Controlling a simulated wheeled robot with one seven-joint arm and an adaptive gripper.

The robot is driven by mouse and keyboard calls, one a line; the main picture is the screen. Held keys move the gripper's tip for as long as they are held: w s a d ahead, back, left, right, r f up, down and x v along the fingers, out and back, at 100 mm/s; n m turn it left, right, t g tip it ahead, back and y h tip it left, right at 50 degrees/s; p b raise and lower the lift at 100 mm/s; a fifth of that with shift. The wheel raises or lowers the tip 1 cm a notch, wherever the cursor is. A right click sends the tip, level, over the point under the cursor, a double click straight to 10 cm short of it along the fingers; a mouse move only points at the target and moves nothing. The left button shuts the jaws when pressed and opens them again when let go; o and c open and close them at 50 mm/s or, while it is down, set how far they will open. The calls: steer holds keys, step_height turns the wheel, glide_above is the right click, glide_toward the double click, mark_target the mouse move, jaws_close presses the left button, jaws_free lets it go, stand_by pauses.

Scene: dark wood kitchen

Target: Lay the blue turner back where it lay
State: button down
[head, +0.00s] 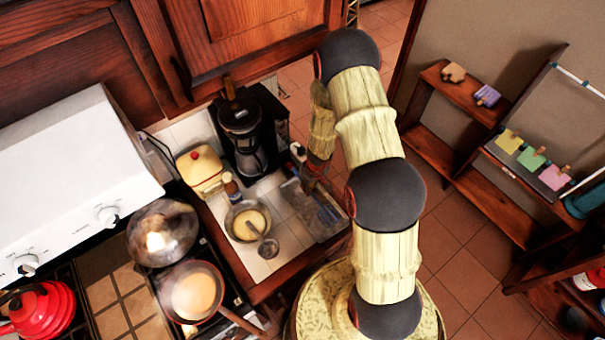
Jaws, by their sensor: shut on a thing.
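My gripper (310,180) is at the end of my arm, low over the right end of the counter beside the stove. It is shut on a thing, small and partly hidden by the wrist. A flat blue-grey shape (328,214) shows just below the gripper, in line with the blue turner, but its outline blends with a clear, tray-like thing (297,196) at the counter's right edge. I cannot tell whether the turner touches the counter.
A bowl of pale batter (246,211) with a ladle (268,248) stands left of the gripper. A coffee maker (240,118), a small bottle (230,186) and a yellow container (199,173) stand behind. A frying pan (192,291) sits on the stove. Bare tiles lie between bowl and tray.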

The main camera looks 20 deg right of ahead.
steer(key=shift+w+f, duration=0.2)
steer(key=shift+w, duration=0.05)
step_height(320, 180, down, 6)
steer(key=b, duration=0.7)
steer(key=shift+r, duration=0.1)
steer(key=shift+s+f+b, duration=0.1)
steer(key=shift+f+b, duration=0.6)
steer(key=c, duration=1.7)
jaws_free()
steer(key=shift+o, duration=0.2)
steer(key=shift+r, duration=0.1)
steer(key=shift+s+d+r, duration=0.1)
steer(key=shift+s+r, duration=0.15)
steer(key=shift+r, duration=1.45)
steer(key=shift+s+r, duration=0.2)
steer(key=shift+r, duration=1.55)
steer(key=shift+s+d+r, duration=0.1)
steer(key=shift+s+r, duration=0.15)
steer(key=shift+r, duration=1.45)
steer(key=shift+s+r, duration=0.2)
steer(key=shift+r, duration=0.45)
